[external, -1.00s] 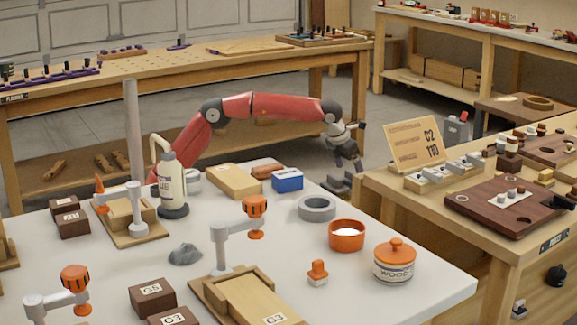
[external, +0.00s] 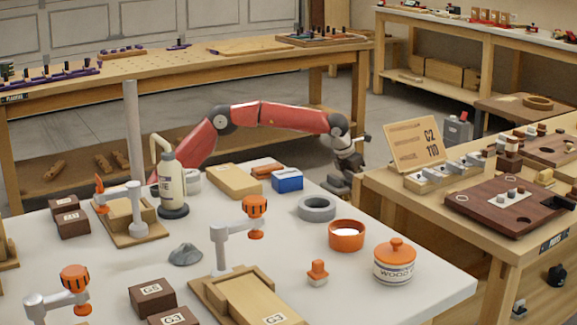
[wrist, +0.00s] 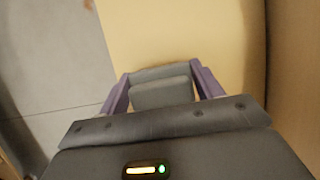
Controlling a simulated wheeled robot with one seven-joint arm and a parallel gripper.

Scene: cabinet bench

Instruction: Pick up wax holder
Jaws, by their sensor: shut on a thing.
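My gripper (wrist: 161,90) has its two purple fingers on either side of a dark grey block (wrist: 162,94) and is shut on it. This block is probably the wax holder, but no label shows. A pale tan surface lies behind and below the block in the wrist view; I cannot tell whether the block touches it. In the external view my arm reaches over the far side of the white table, and its wrist points down in the gap beside the right wooden bench. The fingers and the block are too small and dark there to make out clearly.
The white table (external: 330,285) holds a grey ring (external: 317,208), an orange cup (external: 346,236), a lidded jar (external: 395,262), a blue box (external: 287,180) and a bottle (external: 172,188). The right bench (external: 405,200) carries a tilted sign (external: 414,143) close to my wrist.

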